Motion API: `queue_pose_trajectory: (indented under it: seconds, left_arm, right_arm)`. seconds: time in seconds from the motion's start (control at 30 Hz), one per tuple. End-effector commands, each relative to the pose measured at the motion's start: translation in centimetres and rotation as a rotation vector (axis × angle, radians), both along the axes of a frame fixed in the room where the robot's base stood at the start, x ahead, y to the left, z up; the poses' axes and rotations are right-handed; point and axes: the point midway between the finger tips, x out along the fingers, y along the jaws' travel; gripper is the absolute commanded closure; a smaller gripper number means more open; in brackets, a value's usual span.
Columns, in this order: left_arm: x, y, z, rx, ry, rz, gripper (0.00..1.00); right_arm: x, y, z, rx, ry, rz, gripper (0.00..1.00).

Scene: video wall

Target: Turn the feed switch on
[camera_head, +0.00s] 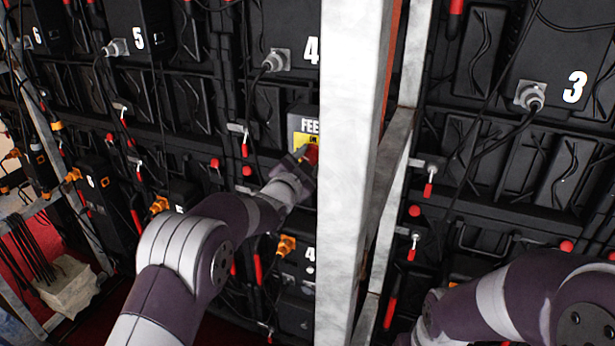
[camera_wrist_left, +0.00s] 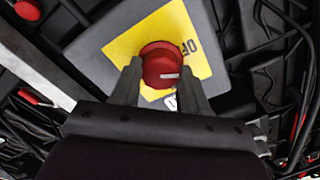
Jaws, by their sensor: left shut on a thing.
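The feed switch is a grey box (camera_head: 299,124) marked "FEE", partly hidden behind the white post in the head view. In the left wrist view its yellow plate (camera_wrist_left: 204,67) reads "OFF", and a red round knob (camera_wrist_left: 162,66) with a white mark sits on it. My left gripper (camera_wrist_left: 160,88) has one finger on each side of the red knob and is shut on it. In the head view my left gripper (camera_head: 306,158) reaches the box beside the post. My right arm shows at the lower right, but its gripper is not visible.
A white upright post (camera_head: 345,180) stands just right of the switch. Black numbered panels with cables and red handles fill the wall behind. A grey connector (camera_head: 530,95) is plugged in near the number 3. A pale bag (camera_head: 68,290) lies at the lower left.

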Motion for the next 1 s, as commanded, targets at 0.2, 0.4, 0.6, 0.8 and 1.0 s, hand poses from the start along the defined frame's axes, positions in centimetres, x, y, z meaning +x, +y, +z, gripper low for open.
queue_pose_trajectory:
  seconds: [0.2, 0.4, 0.6, 0.8, 1.0]
  left_arm:
    - [0.0, 0.0, -0.9, 0.188, -0.081, 0.0, 0.86]
    - [0.0, -0.1, -1.0, 0.363, -0.153, 0.001, 0.86]
    - [0.0, -0.1, -0.9, 0.539, -0.225, 0.001, 0.86]
    - [0.0, -0.1, -0.8, 0.708, -0.294, 0.001, 0.86]
    - [0.0, -0.1, -0.7, 0.851, -0.351, 0.001, 0.86]
  right_arm:
    - [0.0, 0.0, -4.7, 0.0, 0.0, 0.0, 1.0]
    - [0.0, 0.0, -7.9, 0.0, 0.0, 0.0, 1.0]
    - [0.0, 0.0, -10.8, 0.0, 0.0, 0.0, 1.0]
    - [0.0, 0.0, -13.1, 0.0, 0.0, 0.0, 1.0]
    - [0.0, 0.0, -14.7, 0.0, 0.0, 0.0, 1.0]
